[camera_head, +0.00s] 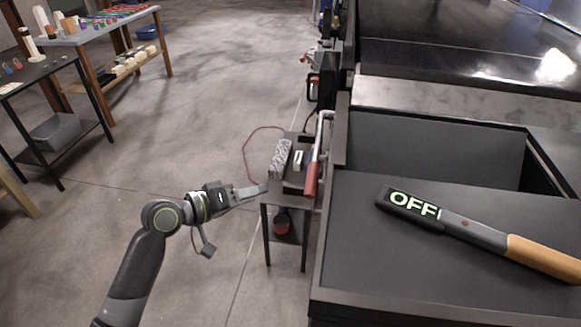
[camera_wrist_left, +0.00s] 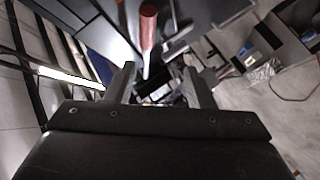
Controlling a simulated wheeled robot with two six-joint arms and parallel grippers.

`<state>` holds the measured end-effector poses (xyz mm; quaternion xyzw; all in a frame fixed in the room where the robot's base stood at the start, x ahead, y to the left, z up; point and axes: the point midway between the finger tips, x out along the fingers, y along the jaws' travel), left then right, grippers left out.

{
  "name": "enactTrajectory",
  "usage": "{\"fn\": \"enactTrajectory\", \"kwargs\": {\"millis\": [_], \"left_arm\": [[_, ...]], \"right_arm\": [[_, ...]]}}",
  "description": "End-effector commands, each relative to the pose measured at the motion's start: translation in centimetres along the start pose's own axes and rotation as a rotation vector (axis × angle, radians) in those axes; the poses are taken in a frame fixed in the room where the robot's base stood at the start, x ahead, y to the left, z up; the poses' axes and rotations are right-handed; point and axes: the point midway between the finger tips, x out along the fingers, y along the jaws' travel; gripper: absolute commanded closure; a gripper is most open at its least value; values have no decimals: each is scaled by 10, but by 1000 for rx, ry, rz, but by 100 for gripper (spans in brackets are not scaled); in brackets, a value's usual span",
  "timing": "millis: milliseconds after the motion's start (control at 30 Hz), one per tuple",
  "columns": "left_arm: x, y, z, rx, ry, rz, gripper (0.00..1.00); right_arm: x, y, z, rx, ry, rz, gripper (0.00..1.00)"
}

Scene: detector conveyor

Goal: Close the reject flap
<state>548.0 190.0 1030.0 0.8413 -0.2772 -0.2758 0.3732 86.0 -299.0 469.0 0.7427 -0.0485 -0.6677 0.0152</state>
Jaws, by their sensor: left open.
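A red handle (camera_head: 312,179) on a pale metal bar (camera_head: 323,133) stands along the left side of the black bin-like housing (camera_head: 320,278). I cannot tell for sure which panel is the reject flap or how far it stands open. My left gripper (camera_head: 262,190) is open and empty, to the left of the red handle and apart from it. In the left wrist view the red handle (camera_wrist_left: 148,38) shows beyond and between the two fingers of my left gripper (camera_wrist_left: 165,84). My right gripper is not in view.
A small dark stand (camera_head: 284,201) with a speckled block (camera_head: 280,158) sits beside the housing, close to my left gripper. A hand-held detector marked OFF (camera_head: 470,232) lies on the housing's dark panel. Tables (camera_head: 75,38) stand at far left. The floor between is clear.

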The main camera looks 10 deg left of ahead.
Motion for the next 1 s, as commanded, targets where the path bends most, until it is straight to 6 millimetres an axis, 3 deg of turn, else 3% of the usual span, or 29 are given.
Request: {"fn": "enactTrajectory", "kwargs": {"millis": [100,267,533,1000], "left_arm": [[-2,17,-2,11,-11,34,51],[10,19,-3,9,-10,38,51],[57,22,-2,8,-11,38,51],[139,23,-1,10,-12,35,51]], "right_arm": [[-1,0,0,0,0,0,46],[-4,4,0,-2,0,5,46],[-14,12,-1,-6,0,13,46],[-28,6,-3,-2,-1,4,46]]}}
